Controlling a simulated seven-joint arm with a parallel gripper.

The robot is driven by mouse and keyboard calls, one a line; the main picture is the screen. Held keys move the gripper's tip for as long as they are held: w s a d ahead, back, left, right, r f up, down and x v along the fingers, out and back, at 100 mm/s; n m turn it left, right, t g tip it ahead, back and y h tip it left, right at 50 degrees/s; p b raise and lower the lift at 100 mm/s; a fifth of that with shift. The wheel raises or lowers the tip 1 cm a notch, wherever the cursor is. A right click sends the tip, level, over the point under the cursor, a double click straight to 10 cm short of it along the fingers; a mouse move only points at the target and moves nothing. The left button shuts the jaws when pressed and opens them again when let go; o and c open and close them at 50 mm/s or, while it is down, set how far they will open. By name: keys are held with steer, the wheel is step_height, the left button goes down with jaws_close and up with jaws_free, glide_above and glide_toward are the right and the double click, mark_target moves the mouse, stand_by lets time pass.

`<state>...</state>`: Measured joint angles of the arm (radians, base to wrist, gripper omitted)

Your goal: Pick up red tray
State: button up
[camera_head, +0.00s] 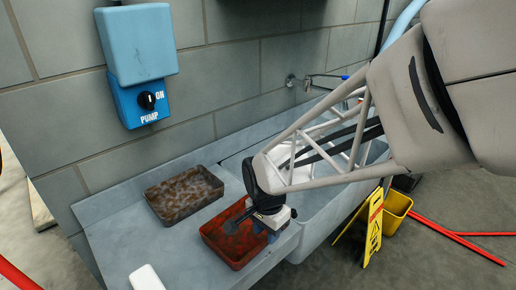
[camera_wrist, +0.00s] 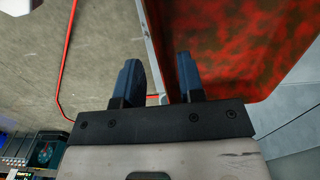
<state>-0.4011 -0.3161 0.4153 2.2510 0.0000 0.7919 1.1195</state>
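The red tray (camera_head: 222,247) is a shallow rectangular tray with dark mottling, on the grey counter near its front edge. My gripper (camera_head: 270,226) is at the tray's right side and hides part of it. In the wrist view the red tray (camera_wrist: 240,45) fills the upper right. There my gripper (camera_wrist: 158,62) has its two dark fingers apart. The tray's near edge lies between them in the picture, with the right finger in front of the tray's inside. I cannot tell whether either finger touches the tray.
A brown mottled tray (camera_head: 184,194) sits behind and left of the red one. A white object (camera_head: 146,278) lies at the counter's front left. The grey counter (camera_head: 125,225) is otherwise clear at left. A blue pump box (camera_head: 140,95) is on the wall. A yellow sign (camera_head: 374,228) stands right.

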mark_target(266, 245)
steer(key=shift+f, duration=1.85)
jaws_close()
